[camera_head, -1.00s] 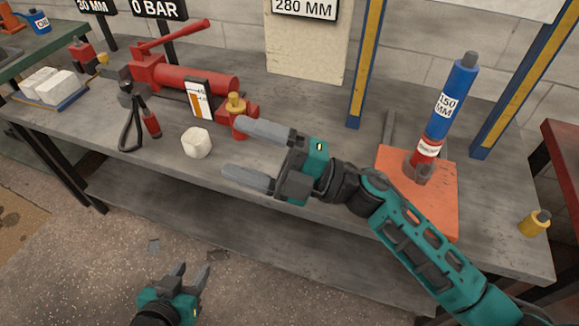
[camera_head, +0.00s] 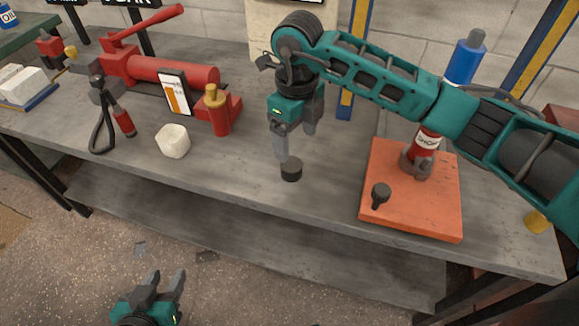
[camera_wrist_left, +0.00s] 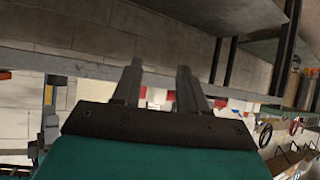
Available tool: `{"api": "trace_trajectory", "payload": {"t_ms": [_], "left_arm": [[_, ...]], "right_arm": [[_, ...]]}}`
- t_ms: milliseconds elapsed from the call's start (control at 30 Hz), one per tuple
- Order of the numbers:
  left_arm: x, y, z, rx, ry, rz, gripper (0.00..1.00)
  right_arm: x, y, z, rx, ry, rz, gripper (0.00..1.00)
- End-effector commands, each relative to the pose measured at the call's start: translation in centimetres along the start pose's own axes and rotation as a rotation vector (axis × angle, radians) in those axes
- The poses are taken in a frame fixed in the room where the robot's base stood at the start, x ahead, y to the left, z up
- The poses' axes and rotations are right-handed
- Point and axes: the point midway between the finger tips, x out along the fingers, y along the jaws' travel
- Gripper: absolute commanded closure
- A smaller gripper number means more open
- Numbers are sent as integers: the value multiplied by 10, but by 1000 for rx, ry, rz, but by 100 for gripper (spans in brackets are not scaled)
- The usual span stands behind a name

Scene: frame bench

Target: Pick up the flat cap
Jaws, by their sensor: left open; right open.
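A short dark round cap (camera_head: 291,169), which looks like the flat cap, sits on the grey bench (camera_head: 240,190) near the middle. Another dark piece (camera_head: 381,195), with a round head and a stem, is on the orange plate (camera_head: 415,215). My right gripper (camera_head: 296,144) is open and empty, pointing down just above and behind the short cap; I cannot tell if a fingertip touches it. My left gripper (camera_head: 167,275) is open and empty, low in front of the bench; its fingers also show in the left wrist view (camera_wrist_left: 160,80).
A red pump with a gauge card (camera_head: 175,94) stands at the back left. A white block (camera_head: 173,141) lies left of the cap. A blue and red cylinder (camera_head: 466,62) stands on the orange plate, partly behind my right arm. The bench front is mostly clear.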

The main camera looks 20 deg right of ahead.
Motion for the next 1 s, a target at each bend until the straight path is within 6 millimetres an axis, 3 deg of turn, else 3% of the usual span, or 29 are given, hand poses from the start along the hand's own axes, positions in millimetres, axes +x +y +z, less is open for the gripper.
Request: {"api": "trace_trajectory", "payload": {"t_ms": [100,367,633,1000], "left_arm": [[2,0,1,1,1,1,57],[4,0,0,2,5,3,57],[8,2,3,0,4,8,57],[7,3,-2,-1,11,11,57]], "right_arm": [[25,1,0,0,2,4,19],[47,1,2,-1,-2,5,19],[85,0,11,-1,1,7,19],[96,-1,11,-1,-2,5,19]]}}
